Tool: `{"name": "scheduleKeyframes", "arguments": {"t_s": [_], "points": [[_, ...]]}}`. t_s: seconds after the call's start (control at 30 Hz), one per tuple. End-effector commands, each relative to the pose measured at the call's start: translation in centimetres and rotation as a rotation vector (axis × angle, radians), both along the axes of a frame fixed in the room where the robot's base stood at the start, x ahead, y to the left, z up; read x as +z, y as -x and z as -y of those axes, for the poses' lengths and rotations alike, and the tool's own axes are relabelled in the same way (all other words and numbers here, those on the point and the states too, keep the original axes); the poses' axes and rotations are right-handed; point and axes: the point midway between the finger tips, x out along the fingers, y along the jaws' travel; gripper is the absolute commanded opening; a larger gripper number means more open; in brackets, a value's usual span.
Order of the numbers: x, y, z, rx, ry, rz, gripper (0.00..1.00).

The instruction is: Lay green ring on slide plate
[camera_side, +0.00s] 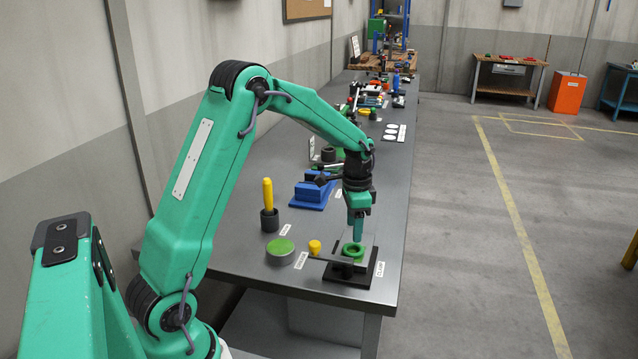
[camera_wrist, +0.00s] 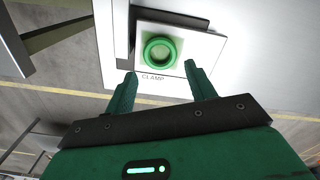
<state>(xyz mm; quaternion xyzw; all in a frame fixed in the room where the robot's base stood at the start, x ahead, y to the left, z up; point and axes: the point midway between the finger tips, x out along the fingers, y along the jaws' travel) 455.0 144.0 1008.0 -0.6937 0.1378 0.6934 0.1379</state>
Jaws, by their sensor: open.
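The green ring (camera_side: 352,258) lies flat on the pale slide plate (camera_side: 332,256) of the clamp at the near end of the bench. My gripper (camera_side: 358,239) is just above the ring in the side view. In the wrist view my gripper (camera_wrist: 160,82) is open, and its two green fingers are apart with nothing between them. The ring shows beyond the fingertips.
The clamp has a black base (camera_side: 345,280) and a yellow knob (camera_side: 315,247) at its left. A green disc (camera_side: 280,250) and a black cup with a yellow handle (camera_side: 268,195) stand to the left. A blue block (camera_side: 311,193) stands behind. The bench edge is close at right.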

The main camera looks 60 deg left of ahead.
Motion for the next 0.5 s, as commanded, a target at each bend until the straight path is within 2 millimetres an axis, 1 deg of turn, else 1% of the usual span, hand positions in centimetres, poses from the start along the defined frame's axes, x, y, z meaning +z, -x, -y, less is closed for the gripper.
{"name": "scheduleKeyframes", "arguments": {"t_s": [0.03, 0.2, 0.33, 0.5], "points": [[1.0, -0.1, 0.0, 0.0, -0.002, 0.004, 0.55], [3.6, -0.1, 0.0, 0.0, -0.001, 0.003, 0.55], [5.1, 0.0, 0.0, 0.0, -0.001, 0.003, 0.55], [6.0, 0.0, 0.0, 0.0, -0.001, 0.001, 0.55]]}}
